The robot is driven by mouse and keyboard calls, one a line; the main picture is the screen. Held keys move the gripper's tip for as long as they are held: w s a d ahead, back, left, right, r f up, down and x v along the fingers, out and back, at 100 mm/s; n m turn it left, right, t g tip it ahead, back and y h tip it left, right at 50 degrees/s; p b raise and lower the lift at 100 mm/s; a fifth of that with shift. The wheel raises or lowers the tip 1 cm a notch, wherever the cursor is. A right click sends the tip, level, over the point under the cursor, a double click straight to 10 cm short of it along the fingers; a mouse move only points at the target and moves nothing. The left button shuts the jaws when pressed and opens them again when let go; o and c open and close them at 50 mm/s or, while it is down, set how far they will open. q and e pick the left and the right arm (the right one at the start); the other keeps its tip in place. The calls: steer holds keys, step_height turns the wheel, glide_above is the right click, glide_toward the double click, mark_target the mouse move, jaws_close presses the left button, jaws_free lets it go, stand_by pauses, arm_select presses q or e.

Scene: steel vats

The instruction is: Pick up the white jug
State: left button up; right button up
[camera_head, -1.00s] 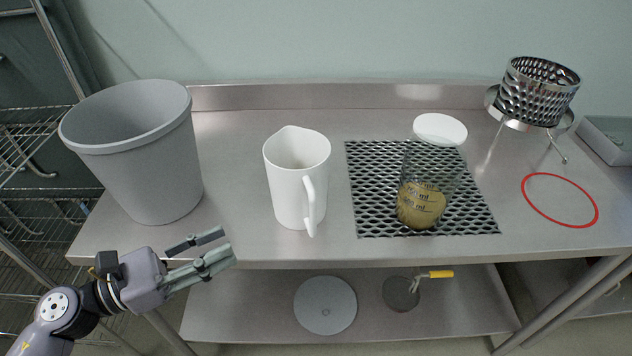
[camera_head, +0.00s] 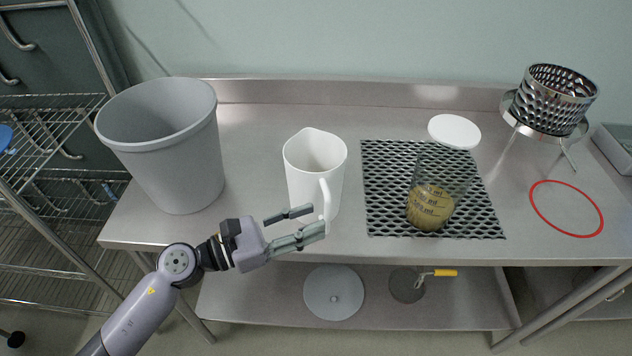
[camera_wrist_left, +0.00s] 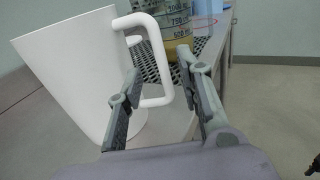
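The white jug (camera_head: 314,168) stands upright on the steel table, left of the metal grate, with its handle (camera_head: 326,197) toward the table's front edge. My left gripper (camera_head: 312,220) is open in front of the jug, close to the handle's lower part. In the left wrist view the jug (camera_wrist_left: 75,75) fills the left side. Its handle (camera_wrist_left: 155,60) reaches toward the gap between the open fingers of the left gripper (camera_wrist_left: 160,90). I cannot tell whether a finger touches the handle. My right gripper is not in view.
A grey bucket (camera_head: 170,165) stands left of the jug. A clear beaker of yellowish liquid (camera_head: 430,207) stands on the grate (camera_head: 385,200) to the right. A white disc (camera_head: 454,131), a perforated steel basket (camera_head: 550,100) and a red ring (camera_head: 540,210) lie further right.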

mark_target(327, 214)
arm_select(q)
steer(key=p+x, duration=0.1)
steer(key=x, duration=0.3)
steer(key=shift+s+r+p, duration=0.15)
steer(key=shift+r+p, duration=0.25)
steer(key=shift+d+f, duration=0.15)
steer(key=shift+d, duration=0.2)
steer(key=shift+a, duration=0.1)
jaws_close()
